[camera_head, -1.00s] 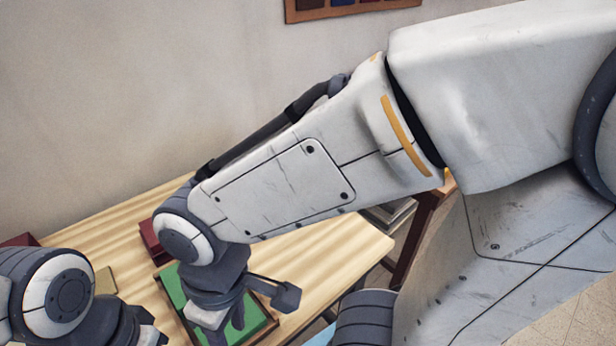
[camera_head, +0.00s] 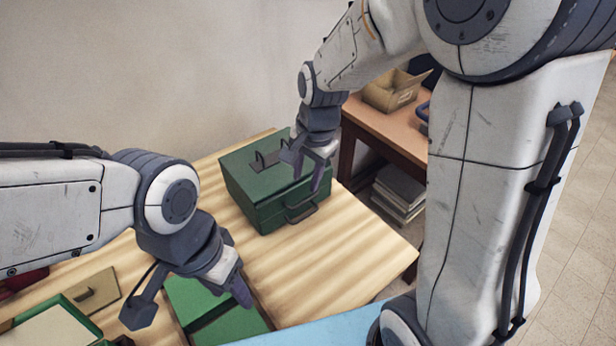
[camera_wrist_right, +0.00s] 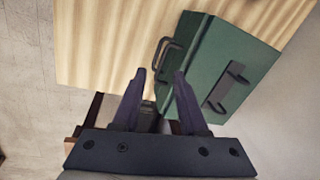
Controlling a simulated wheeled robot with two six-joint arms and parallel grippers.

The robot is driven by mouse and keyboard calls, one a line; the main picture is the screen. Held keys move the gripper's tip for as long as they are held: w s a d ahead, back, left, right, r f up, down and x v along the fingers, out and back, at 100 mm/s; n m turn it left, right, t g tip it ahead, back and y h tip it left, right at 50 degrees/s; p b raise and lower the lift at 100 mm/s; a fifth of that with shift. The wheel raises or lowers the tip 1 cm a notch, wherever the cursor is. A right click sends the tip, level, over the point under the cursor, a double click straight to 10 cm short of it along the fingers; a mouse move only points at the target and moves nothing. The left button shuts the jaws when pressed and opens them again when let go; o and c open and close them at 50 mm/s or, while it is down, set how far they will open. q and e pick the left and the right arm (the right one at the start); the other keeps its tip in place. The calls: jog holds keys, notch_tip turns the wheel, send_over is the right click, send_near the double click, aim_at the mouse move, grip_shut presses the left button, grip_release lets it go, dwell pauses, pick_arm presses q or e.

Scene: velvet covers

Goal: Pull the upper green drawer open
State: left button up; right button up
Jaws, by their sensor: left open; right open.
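A dark green box (camera_head: 262,190) stands on the wooden table, with a handle (camera_head: 301,211) on its front face and a brown plate with small handles on top. The box also shows in the right wrist view (camera_wrist_right: 215,58), with its front handle (camera_wrist_right: 166,56) just ahead of the fingertips. I cannot make out separate upper and lower drawers. My right gripper (camera_head: 308,174) is open and empty at the box's right side; in the wrist view its fingers (camera_wrist_right: 157,78) point toward the handle, apart from it. My left gripper (camera_head: 232,284) is open above a flat green tray-like thing (camera_head: 196,299).
A brown panel with a handle (camera_head: 98,292) and another green-edged tray (camera_head: 84,327) lie at the table's left. A side table (camera_head: 398,131) with a cardboard box (camera_head: 392,92) stands beyond. Bare wood (camera_head: 345,240) lies before the green box.

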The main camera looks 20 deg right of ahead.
aim_at(310, 198)
jog(key=w+f+m, duration=0.1)
jog(key=f, duration=0.2)
jog(key=w+d+f+m, duration=0.1)
jog(key=f, duration=0.3)
jog(key=w+d+f, duration=0.1)
jog(key=w+f, duration=0.1)
jog(key=f, duration=0.2)
jog(key=shift+w+d+m, duration=0.1)
jog(key=shift+m, duration=0.3)
grip_shut()
dwell(0.9)
